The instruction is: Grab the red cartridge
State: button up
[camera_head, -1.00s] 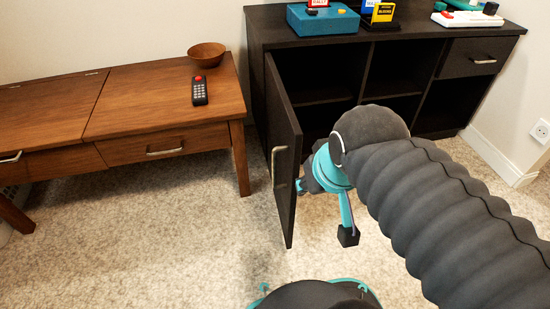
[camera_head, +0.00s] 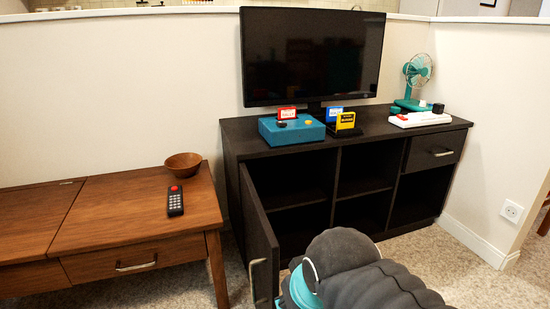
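The red cartridge (camera_head: 287,113) stands upright at the back of the teal console box (camera_head: 300,132), on top of the black cabinet (camera_head: 232,142), in front of the television. A blue cartridge (camera_head: 334,113) and a yellow cartridge (camera_head: 345,121) stand to its right in a dark holder. My arm shows at the bottom of the view, well below and in front of the cabinet top. Its gripper end is cut off by the lower edge, so the fingers are hidden.
The cabinet's left door (camera_head: 261,235) hangs open toward me beside my arm. A television (camera_head: 312,57) stands behind the console. A white device (camera_head: 420,118) and a teal fan (camera_head: 417,72) are at right. A wooden table (camera_head: 120,221) with a bowl (camera_head: 183,166) and remote (camera_head: 175,200) is at left.

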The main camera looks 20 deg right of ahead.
aim_at(286, 112)
jog(key=u, duration=0.55)
jog(key=k, duration=0.65)
jog(key=u, duration=0.9)
jog(key=i, duration=1.4)
jog(key=z, duration=1.05)
jog(key=i, duration=0.45)
jog(key=z, duration=0.55)
